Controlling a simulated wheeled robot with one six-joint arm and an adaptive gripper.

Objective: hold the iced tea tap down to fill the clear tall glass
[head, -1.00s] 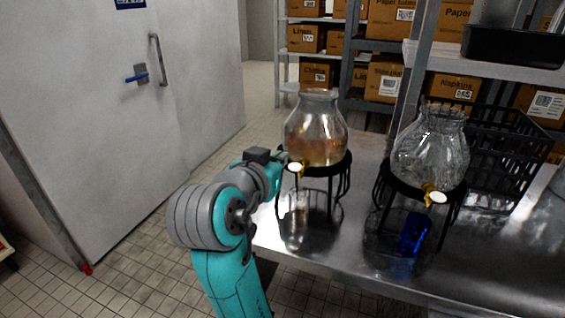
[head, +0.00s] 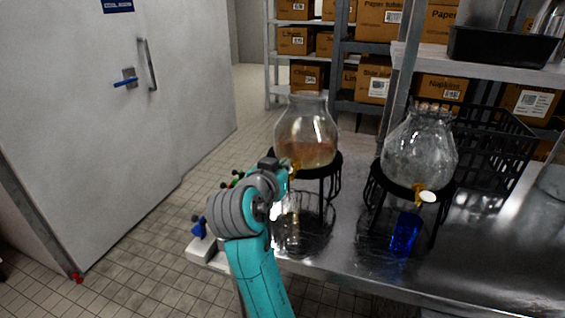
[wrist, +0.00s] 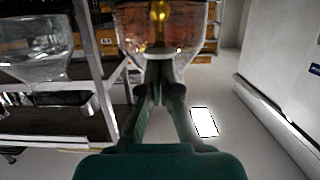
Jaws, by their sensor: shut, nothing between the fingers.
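The iced tea dispenser (head: 306,128) is a glass jar with amber liquid in its lower part, on a black wire stand (head: 336,166). Its gold tap (head: 295,166) faces me, partly covered by my arm, and shows at the top of the wrist view (wrist: 158,12). The clear tall glass (head: 292,207) seems to stand below the tap, faint against the steel; its fill level cannot be told. My gripper (wrist: 160,88) is shut and empty, its fingertips in front of the jar, close to the tap. Whether they touch the tap cannot be told.
A second glass dispenser (head: 420,150) with a gold tap (head: 426,195) stands to the right, with a blue glass (head: 404,235) below it. A black crate (head: 495,155) is behind. Steel counter (head: 470,275) lies bare at front right.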

